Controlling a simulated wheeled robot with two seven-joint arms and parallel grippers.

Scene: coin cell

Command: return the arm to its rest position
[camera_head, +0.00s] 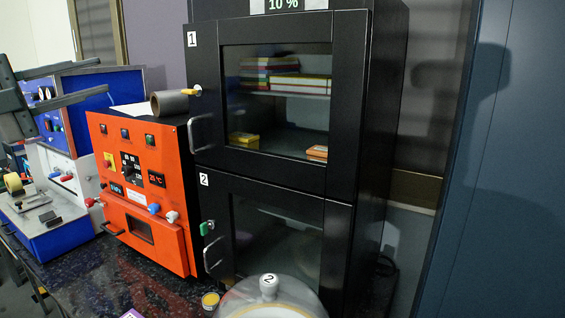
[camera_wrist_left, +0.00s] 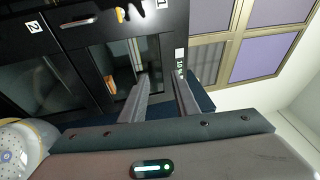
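My left gripper (camera_head: 103,75) comes in from the left edge in the head view, in front of the blue panel box. Its two dark fingers are apart and nothing is between them. In the left wrist view the two fingers of my left gripper (camera_wrist_left: 160,86) also stand apart and empty, pointing toward the black cabinet (camera_wrist_left: 78,38). My right gripper is in neither view.
The black cabinet (camera_head: 349,110) has two closed doors, numbered 1 and 2. An orange machine (camera_head: 150,180) and a blue-and-white machine (camera_head: 75,172) stand left of it. A glass dome (camera_head: 290,300) with a knob marked 2 is in front.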

